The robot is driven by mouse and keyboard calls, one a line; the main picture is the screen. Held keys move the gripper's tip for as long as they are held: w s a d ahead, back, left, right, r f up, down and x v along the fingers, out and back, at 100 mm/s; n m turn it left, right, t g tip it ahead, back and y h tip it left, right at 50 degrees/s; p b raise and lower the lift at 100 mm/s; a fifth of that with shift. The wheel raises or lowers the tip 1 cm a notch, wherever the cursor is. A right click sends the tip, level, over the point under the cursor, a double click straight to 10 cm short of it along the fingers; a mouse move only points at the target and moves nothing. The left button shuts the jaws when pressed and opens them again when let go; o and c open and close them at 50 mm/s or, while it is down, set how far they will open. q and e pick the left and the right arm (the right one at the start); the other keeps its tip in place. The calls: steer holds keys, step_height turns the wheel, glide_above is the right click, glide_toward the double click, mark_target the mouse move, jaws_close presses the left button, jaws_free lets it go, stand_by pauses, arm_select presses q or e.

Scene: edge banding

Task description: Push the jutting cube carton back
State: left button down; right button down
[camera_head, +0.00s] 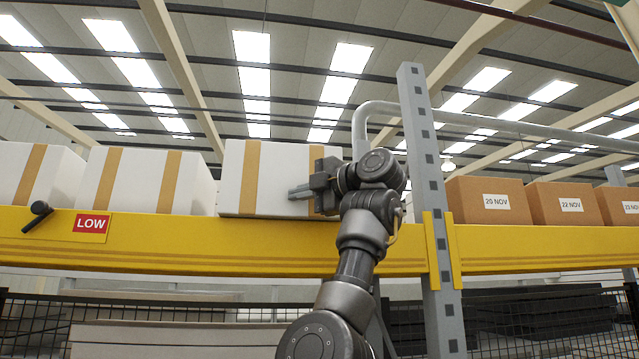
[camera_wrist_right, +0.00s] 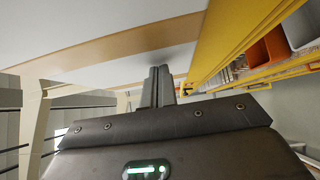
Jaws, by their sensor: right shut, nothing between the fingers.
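The jutting carton (camera_head: 280,168) is white with tan tape bands and sits on the shelf behind and over the yellow beam (camera_head: 170,243). Its lower front edge comes further forward than the white carton (camera_head: 138,180) to its left. My right gripper (camera_head: 292,193) is shut and empty, its fingertips at the lower right part of the carton's front face. In the wrist view the closed fingers (camera_wrist_right: 160,72) reach up to the white carton face (camera_wrist_right: 100,35) beside a tan band. I cannot tell whether they touch it. My left gripper is not in view.
A grey perforated upright (camera_head: 428,200) stands just right of my right arm, with a grey tube rail (camera_head: 362,130) behind. Brown dated cartons (camera_head: 488,200) stand beyond it. A red LOW label (camera_head: 90,224) and a black handle (camera_head: 39,210) are on the beam at left.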

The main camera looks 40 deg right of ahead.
mark_target(296, 219)
steer(key=w+d, duration=0.1)
steer(key=w, duration=0.1)
steer(key=w+d+p, duration=0.1)
steer(key=w, duration=0.1)
steer(key=shift+w+d, duration=0.1)
steer(key=shift+d, duration=0.05)
steer(key=shift+w+d+f, duration=0.15)
steer(key=shift+w+d, duration=0.05)
steer(key=shift+w, duration=0.25)
